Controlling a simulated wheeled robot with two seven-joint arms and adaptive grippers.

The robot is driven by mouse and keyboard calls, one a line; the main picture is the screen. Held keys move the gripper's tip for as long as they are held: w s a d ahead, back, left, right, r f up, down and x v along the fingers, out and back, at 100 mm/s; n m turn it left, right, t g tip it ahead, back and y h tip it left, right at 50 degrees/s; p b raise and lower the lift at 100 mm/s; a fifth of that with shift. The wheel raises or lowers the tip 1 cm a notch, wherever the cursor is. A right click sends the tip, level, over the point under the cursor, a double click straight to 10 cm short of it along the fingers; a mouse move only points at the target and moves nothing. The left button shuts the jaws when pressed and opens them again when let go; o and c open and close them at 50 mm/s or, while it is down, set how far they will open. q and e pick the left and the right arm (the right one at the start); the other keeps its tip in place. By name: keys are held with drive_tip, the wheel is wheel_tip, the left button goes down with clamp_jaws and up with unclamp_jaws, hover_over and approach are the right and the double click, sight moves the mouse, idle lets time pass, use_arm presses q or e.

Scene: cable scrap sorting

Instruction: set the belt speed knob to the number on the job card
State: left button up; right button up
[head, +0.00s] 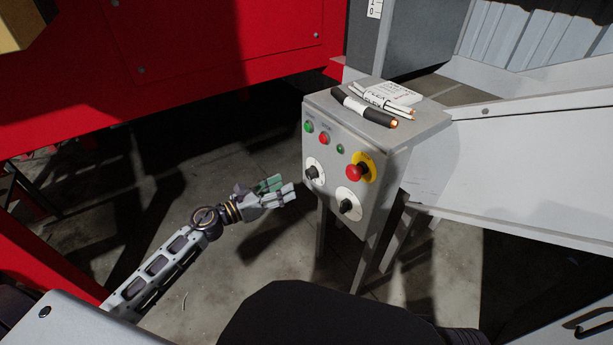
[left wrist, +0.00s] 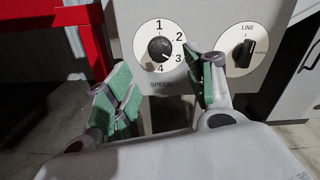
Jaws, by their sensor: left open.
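The speed knob (head: 312,173) is black on a white round dial, at the lower left of the grey control box's front. In the left wrist view the knob (left wrist: 160,49) is ringed by the numbers 1 to 4 above the word SPEED. Its pale mark seems to point to the lower right, near 3, but it is too small to be sure. My left gripper (head: 279,188) is open and empty, left of the box and apart from the knob. In the left wrist view its green-padded fingers stand either side below the dial.
The control box (head: 385,165) also carries a LINE knob (head: 348,206), a red stop button (head: 354,172) on yellow and small lights. A black cable piece (head: 364,107) and white labelled items lie on top. A red machine (head: 190,70) stands behind; a pale chute (head: 530,155) is right.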

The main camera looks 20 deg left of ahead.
sight(308, 175)
use_arm(q)
drive_tip(key=shift+x, duration=4.75)
drive_tip(key=shift+c, duration=0.4)
drive_tip(key=c, duration=0.9)
